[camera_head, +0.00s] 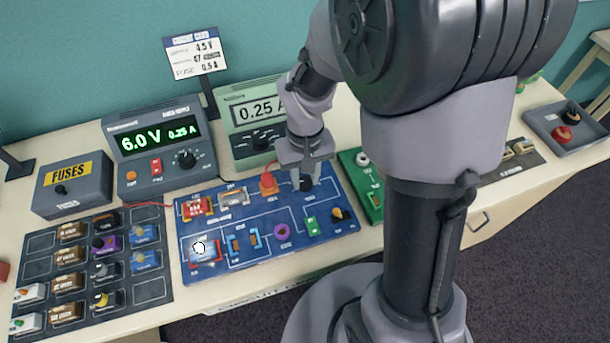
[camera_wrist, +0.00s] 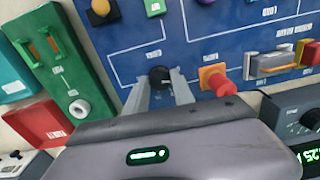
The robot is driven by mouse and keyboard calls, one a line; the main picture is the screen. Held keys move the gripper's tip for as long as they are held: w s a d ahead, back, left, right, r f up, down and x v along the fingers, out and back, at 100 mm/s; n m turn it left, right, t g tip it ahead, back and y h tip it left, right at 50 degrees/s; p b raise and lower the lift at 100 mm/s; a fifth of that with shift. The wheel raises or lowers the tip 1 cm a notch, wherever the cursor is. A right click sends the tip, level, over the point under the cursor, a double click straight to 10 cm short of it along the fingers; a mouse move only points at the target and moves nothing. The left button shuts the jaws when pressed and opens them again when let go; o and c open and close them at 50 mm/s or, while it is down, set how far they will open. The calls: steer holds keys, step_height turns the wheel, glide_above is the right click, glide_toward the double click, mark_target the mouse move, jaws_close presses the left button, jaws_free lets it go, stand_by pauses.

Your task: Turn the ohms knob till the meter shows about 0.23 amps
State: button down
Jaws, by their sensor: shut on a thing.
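The black knob (camera_head: 306,184) sits at the upper right of the blue circuit board (camera_head: 345,228). In the wrist view the knob (camera_wrist: 159,76) is between the two fingertips of my gripper (camera_wrist: 160,84). My gripper (camera_head: 304,180) points down over the board and is shut on this knob. The knob's label is too small to read. The green-grey meter (camera_head: 240,90) behind the board shows 0.25 A, with its right side hidden by my arm. The grey power supply (camera_head: 115,140) shows 6.0 V and 0.25 A.
A red plug (camera_head: 268,183) stands close to the left of my gripper. A green board (camera_head: 364,195) lies to the right. A parts tray (camera_head: 38,245) with several modules is at the left, near the fuses box (camera_head: 72,190). A sign (camera_head: 196,52) stands behind.

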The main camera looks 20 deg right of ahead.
mark_target(305, 181)
steer(key=shift+m, duration=0.6)
steer(key=c, duration=1.1)
jaws_free()
steer(key=shift+o, duration=0.2)
step_height(305, 181, up, 17)
steer(key=p, duration=0.7)
steer(key=shift+r, duration=0.2)
